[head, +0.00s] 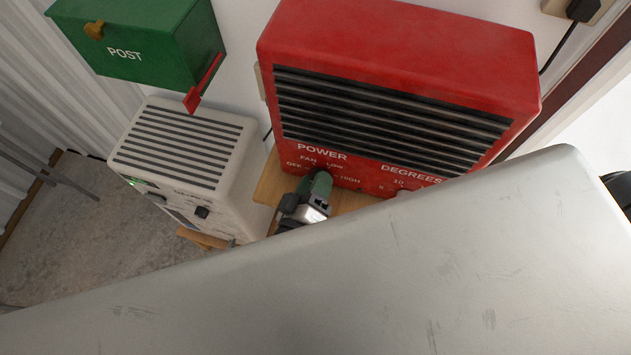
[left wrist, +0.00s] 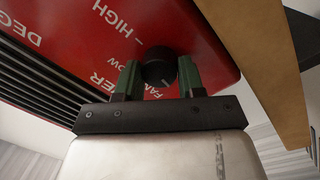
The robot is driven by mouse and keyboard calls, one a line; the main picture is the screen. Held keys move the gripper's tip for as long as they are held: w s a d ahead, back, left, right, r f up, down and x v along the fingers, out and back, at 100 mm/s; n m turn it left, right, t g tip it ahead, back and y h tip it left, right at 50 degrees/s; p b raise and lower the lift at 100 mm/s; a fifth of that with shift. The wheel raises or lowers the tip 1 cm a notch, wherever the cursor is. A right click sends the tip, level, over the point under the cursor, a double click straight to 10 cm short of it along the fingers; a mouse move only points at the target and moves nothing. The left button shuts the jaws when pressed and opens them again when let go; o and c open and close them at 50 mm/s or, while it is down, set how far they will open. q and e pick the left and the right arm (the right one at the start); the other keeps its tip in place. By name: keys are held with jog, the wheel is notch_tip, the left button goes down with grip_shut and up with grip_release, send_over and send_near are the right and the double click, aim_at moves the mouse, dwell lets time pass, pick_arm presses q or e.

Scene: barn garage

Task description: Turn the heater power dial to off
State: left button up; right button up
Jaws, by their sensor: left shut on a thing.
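The red heater (head: 400,35) stands against the wall in the head view, with a black slatted grille and POWER and DEGREES labels on its lower front. The power dial (left wrist: 157,70) is a round black knob in the left wrist view. My left gripper (left wrist: 157,76) is shut on it, with one green finger on each side. A pale mark shows on the knob's lower edge, but I cannot tell which label it points at. In the head view the left gripper (head: 318,182) covers the dial below the FAN and LOW labels. My right gripper is out of view.
A white slatted unit (head: 180,143) with small controls stands left of the heater. A green POST box (head: 150,50) with a red flag hangs above it. A wooden surface (head: 268,185) lies under the heater. My own pale body part blocks the lower head view.

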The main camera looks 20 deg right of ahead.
pick_arm(q)
jog(key=shift+n, duration=0.7)
jog(key=o, duration=0.9)
jog(key=shift+s, duration=0.1)
jog(key=shift+s+a+f, duration=0.1)
jog(key=shift+s+a, duration=0.1)
jog(key=shift+b+v, duration=1.6)
jog(key=shift+v, duration=3.5)
jog(key=shift+d, duration=0.1)
